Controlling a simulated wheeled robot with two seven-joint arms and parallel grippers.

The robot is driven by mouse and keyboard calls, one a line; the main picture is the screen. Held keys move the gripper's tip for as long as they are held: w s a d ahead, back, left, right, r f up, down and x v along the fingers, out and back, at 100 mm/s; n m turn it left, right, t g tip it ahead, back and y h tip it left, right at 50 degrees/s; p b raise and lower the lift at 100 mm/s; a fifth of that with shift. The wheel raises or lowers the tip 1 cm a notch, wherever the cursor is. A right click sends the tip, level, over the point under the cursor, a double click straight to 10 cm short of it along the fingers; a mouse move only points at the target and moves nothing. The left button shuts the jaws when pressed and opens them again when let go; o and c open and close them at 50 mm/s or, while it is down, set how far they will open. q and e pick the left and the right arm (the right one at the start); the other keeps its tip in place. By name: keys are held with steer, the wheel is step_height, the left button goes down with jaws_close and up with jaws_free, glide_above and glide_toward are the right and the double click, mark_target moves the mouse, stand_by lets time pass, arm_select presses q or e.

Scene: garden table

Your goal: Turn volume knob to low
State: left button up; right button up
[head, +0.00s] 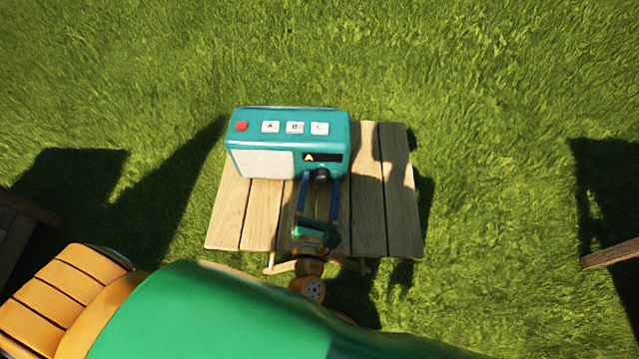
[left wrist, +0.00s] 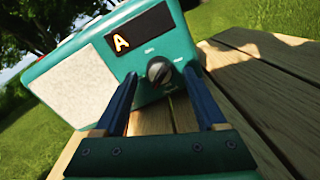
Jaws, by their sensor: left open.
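A teal radio (head: 240,148) stands on a slatted wooden table (head: 262,232). Its front has a pale speaker panel and a dark display showing an orange "A". The volume knob (head: 321,175) is dark and round, below the display; in the left wrist view the knob (left wrist: 160,71) shows a pointer ridge, with small labels around it too blurred to read. My left gripper (head: 320,180) is open, its two blue fingers reaching toward the radio front, one on each side of the knob. I cannot tell whether they touch it. My right gripper is not in view.
The radio's top has a red button (head: 242,126) and white buttons marked A, B and C (head: 295,128). The table is bare right of the radio. Grass surrounds it. Wooden furniture shows at the left edge (head: 25,215) and right edge (head: 612,253).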

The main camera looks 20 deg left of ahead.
arm_select(q)
steer(key=shift+w, duration=0.1)
steer(key=shift+c, duration=0.4)
jaws_close()
steer(key=shift+n, duration=0.3)
